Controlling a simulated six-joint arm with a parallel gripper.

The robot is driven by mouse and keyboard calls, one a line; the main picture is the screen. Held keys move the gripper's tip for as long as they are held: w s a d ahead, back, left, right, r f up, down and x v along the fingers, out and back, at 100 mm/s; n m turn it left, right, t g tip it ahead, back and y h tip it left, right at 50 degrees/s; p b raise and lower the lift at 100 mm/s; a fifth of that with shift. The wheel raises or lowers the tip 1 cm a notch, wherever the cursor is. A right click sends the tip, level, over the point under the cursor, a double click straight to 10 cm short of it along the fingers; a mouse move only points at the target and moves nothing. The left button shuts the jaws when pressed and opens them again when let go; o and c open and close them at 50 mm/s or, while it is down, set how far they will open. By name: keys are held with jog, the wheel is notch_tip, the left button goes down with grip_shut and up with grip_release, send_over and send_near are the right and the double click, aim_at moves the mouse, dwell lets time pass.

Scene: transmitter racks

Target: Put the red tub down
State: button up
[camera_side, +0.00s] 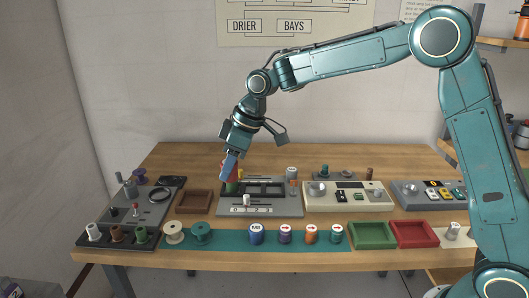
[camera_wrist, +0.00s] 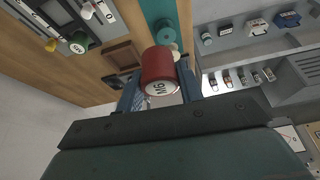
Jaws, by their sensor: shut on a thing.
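In the side view my gripper (camera_side: 229,166) is above the left part of the grey panel (camera_side: 262,210), pointing down. Only a sliver of the red tub (camera_side: 236,172) shows there, behind the near finger. A green-topped piece (camera_side: 231,187) appears just below the fingertips; I cannot tell the gap.
A brown tray (camera_side: 194,201) lies left of the grey panel. Along the teal strip stand two spools and several tubs, including a blue one (camera_side: 256,234). A green tray (camera_side: 372,235) and a red tray (camera_side: 414,234) lie to the right. Bare wood shows at the back.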

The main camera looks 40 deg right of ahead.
jog(key=s+d+f+m+h, duration=0.1)
jog(key=s+d+f+m, duration=0.1)
jog(key=d+f, duration=0.2)
jog(key=s+d+f+m+h, duration=0.1)
jog(key=s+d+f+m, duration=0.2)
jog(key=d, duration=0.6)
jog(key=s+d+f+m+t+h, duration=0.1)
jog(key=s+d+f+m, duration=0.2)
jog(key=d+f, duration=0.3)
jog(key=shift+d+f, duration=0.15)
jog(key=shift+f, duration=0.05)
jog(key=shift+a, duration=3.55)
jog(key=w+d+r, duration=0.2)
jog(key=w+r, duration=0.5)
jog(key=w, duration=0.5)
notch_tip(320, 180, up, 11)
send_over(253, 191)
jog(key=shift+f, duration=0.1)
jog(key=shift+f, duration=0.1)
notch_tip(253, 191, down, 20)
jog(key=shift+r, duration=0.1)
